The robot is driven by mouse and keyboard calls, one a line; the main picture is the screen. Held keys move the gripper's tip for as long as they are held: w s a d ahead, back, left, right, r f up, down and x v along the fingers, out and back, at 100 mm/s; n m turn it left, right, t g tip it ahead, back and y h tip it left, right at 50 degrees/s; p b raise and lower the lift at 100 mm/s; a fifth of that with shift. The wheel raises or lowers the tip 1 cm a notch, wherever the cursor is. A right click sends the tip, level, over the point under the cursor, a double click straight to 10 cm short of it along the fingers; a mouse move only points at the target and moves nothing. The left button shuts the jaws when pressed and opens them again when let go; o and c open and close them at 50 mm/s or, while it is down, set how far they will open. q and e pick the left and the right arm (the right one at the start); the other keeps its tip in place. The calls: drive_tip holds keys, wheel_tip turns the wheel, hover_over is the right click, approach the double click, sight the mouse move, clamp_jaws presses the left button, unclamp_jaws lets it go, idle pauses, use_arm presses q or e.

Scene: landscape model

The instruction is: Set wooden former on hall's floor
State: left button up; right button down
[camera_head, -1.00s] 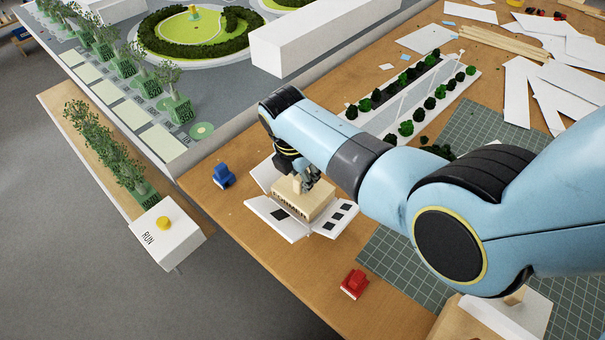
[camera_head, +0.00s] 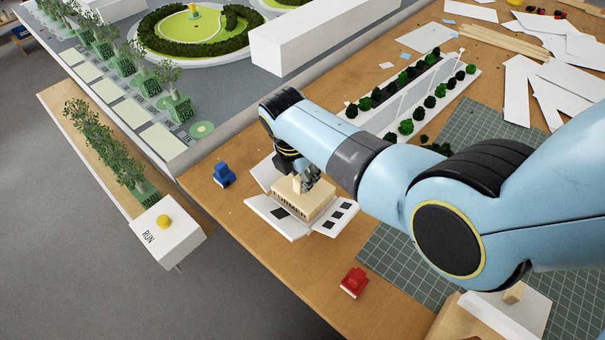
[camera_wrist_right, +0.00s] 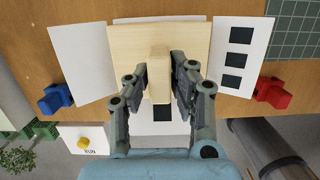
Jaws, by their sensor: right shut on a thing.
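The wooden former (camera_head: 303,203) is a pale block with "FORMER" lettered on its side and an upright handle on top. It sits over the middle of the hall (camera_head: 271,216), a flat white cut-out whose wall panels spread outward around it. In the wrist view the former (camera_wrist_right: 190,46) covers the hall's floor; one white panel (camera_wrist_right: 238,58) has dark window squares. I cannot tell whether the former's underside touches the floor. My right gripper (camera_wrist_right: 159,84) is shut on the former's handle; it also shows in the head view (camera_head: 307,180). My left gripper is not in view.
A blue clamp-like piece (camera_head: 223,175) and a red one (camera_head: 354,283) stand on the table on either side of the hall. A RUN box (camera_head: 168,236) is at the table's left edge. A green cutting mat (camera_head: 400,272) lies to the right.

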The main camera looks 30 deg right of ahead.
idle(0.5)
drive_tip(key=c, duration=1.1)
unclamp_jaws()
drive_tip(key=shift+o, duration=0.2)
drive_tip(key=shift+a+r+p, duration=0.2)
drive_tip(key=shift+r+p, duration=0.95)
drive_tip(key=shift+s+a+r, duration=0.1)
drive_tip(key=shift+a+r, duration=0.05)
drive_tip(key=shift+r, duration=0.6)
drive_tip(key=shift+s+a+r, duration=0.1)
drive_tip(key=shift+a+r, duration=0.1)
drive_tip(key=shift+r, duration=0.55)
drive_tip(key=shift+s+a+r, duration=0.1)
drive_tip(key=shift+a+r, duration=0.05)
drive_tip(key=shift+r, duration=0.6)
